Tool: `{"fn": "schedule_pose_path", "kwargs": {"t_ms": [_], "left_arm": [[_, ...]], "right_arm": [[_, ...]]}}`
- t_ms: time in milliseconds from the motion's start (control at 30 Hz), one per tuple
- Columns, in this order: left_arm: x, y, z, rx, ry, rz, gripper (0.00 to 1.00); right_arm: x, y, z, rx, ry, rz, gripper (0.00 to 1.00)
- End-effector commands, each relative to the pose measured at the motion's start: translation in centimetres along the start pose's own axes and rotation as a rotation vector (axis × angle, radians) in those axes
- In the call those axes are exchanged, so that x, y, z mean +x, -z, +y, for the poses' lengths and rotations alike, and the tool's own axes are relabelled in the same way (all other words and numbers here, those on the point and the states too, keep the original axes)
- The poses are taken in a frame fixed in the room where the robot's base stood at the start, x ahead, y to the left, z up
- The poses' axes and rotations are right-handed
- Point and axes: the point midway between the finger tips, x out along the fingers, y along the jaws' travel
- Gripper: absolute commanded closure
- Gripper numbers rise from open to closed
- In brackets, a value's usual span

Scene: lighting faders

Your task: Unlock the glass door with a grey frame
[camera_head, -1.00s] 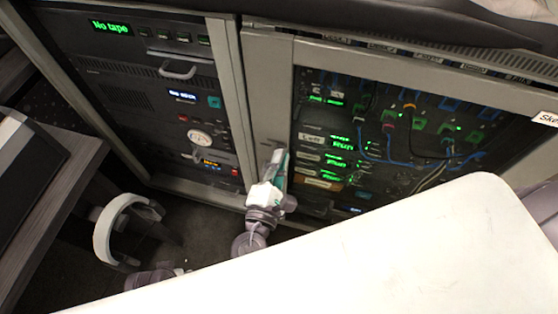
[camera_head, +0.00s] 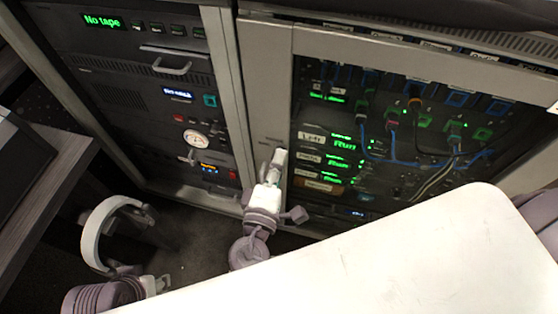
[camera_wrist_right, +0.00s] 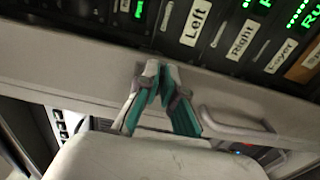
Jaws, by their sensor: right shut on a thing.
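The glass door (camera_head: 330,140) with a grey frame stands closed over a lit equipment rack in the head view. Its left upright (camera_head: 268,100) is a wide grey strip. My right gripper (camera_head: 279,156) is at this upright, low down. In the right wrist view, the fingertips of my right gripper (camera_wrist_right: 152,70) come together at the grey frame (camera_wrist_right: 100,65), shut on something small. The fingers hide it, so I cannot tell its shape. A grey bar handle (camera_wrist_right: 235,125) is beside the fingers, apart from them. I cannot make out my left gripper.
A second rack (camera_head: 140,85) with a "No tape" display stands to the left. A dark desk (camera_head: 45,200) is at the left edge. Dark floor (camera_head: 205,235) shows between.

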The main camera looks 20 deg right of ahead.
Motion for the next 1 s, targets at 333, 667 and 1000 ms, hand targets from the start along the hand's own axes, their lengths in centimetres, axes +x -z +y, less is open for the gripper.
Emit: {"fn": "schedule_pose_path", "kwargs": {"t_ms": [333,667,1000], "left_arm": [[0.0,0.0,0.0,0.0,0.0,0.0,0.6],[0.0,0.0,0.0,0.0,0.0,0.0,0.6],[0.1,0.0,0.0,0.0,0.0,0.0,0.6]], "right_arm": [[0.0,0.0,-0.1,0.006,0.003,-0.001,1.0],[0.0,0.0,-0.1,0.004,0.002,-0.001,0.69],[-1.6,0.0,-0.1,0.003,0.004,0.0,0.69]]}}
